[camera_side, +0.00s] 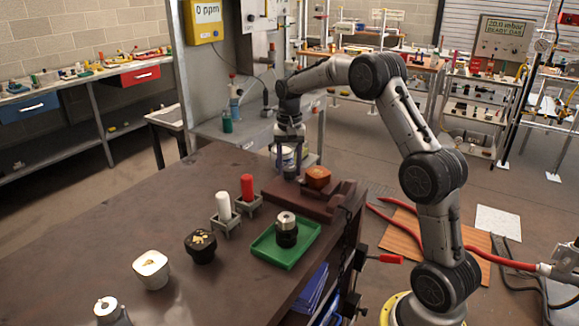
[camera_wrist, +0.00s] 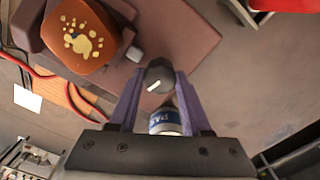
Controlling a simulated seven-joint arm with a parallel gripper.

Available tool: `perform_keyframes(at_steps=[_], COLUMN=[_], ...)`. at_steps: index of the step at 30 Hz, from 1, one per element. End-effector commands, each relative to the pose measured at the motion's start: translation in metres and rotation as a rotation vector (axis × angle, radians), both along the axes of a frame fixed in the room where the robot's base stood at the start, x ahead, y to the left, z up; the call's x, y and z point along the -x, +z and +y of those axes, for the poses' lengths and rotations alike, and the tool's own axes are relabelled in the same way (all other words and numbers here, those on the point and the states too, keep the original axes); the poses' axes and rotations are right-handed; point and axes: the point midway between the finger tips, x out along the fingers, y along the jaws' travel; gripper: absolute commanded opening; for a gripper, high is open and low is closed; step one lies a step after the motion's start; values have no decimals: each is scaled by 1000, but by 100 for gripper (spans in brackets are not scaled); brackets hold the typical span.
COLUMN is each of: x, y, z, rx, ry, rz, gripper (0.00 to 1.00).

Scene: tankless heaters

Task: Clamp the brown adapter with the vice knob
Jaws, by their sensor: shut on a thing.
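The brown adapter (camera_side: 318,177) is an orange-brown block on the dark red vice (camera_side: 300,198) at the table's far right corner. In the wrist view the adapter (camera_wrist: 85,38) shows gold spots on top and sits beside a dark vice jaw (camera_wrist: 28,22); I cannot tell if both jaws touch it. The vice knob (camera_wrist: 157,78) is dark and round with a white line. My gripper (camera_side: 289,173) points down at the vice's left end. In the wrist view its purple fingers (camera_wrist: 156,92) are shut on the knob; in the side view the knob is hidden.
A green tray (camera_side: 268,252) holds a dark and silver part (camera_side: 287,228). White (camera_side: 223,205) and red (camera_side: 247,187) cylinders stand in holders nearby. A blue-labelled can (camera_wrist: 165,122) shows beyond the fingers.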

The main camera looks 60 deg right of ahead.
Motion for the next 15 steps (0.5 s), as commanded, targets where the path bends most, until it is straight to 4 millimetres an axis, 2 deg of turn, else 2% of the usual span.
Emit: perform_keyframes(at_steps=[7,8,12,13,15], x=[-1,-1,0,0,0], y=[2,2,2,1,1], z=[0,0,0,0,0], rx=[2,2,2,2,1], ry=[0,1,1,1,1], rz=[-4,-4,-3,-3,-2], gripper=[0,50,75,78,78])
